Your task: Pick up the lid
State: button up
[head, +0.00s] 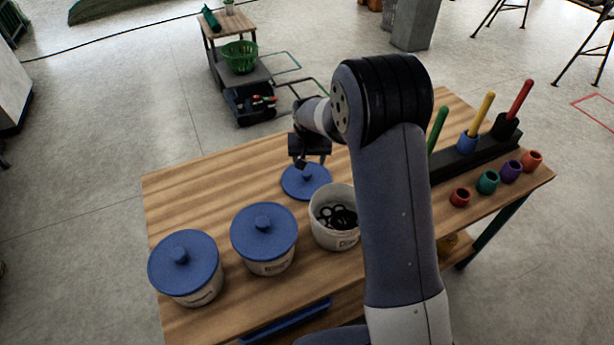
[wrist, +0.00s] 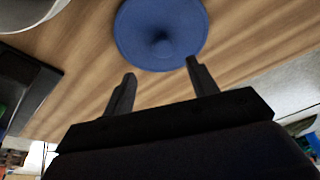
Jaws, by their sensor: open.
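A round blue lid (head: 306,181) with a small centre knob lies flat on the wooden table, behind an open white tub (head: 334,217). The lid also shows in the wrist view (wrist: 160,34), at the top middle, with its knob facing me. My gripper (head: 309,163) is just above the lid's far side in the head view. In the wrist view my gripper (wrist: 158,82) has its two fingers apart with nothing between them, and the lid lies beyond the fingertips. I cannot tell the exact gap between the fingers and the knob.
Two tubs with blue lids on, one at the left (head: 184,268) and one in the middle (head: 264,238), stand beside the open tub, which holds dark rings. A black rack with coloured rods (head: 465,150) and several small coloured cups (head: 487,181) is at the right. The table's back left is clear.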

aim_at(307, 173)
jog(key=shift+x, duration=0.9)
jog(key=shift+a+p+x, duration=0.15)
jog(key=shift+p+x, duration=0.3)
jog(key=shift+x, duration=0.5)
jog(key=shift+a+p+x, duration=0.15)
jog(key=shift+p+x, duration=0.25)
jog(key=shift+x, duration=1.35)
jog(key=shift+s, duration=0.15)
jog(key=shift+c, duration=0.6)
jog(key=c, duration=0.9)
jog(key=shift+c, duration=0.2)
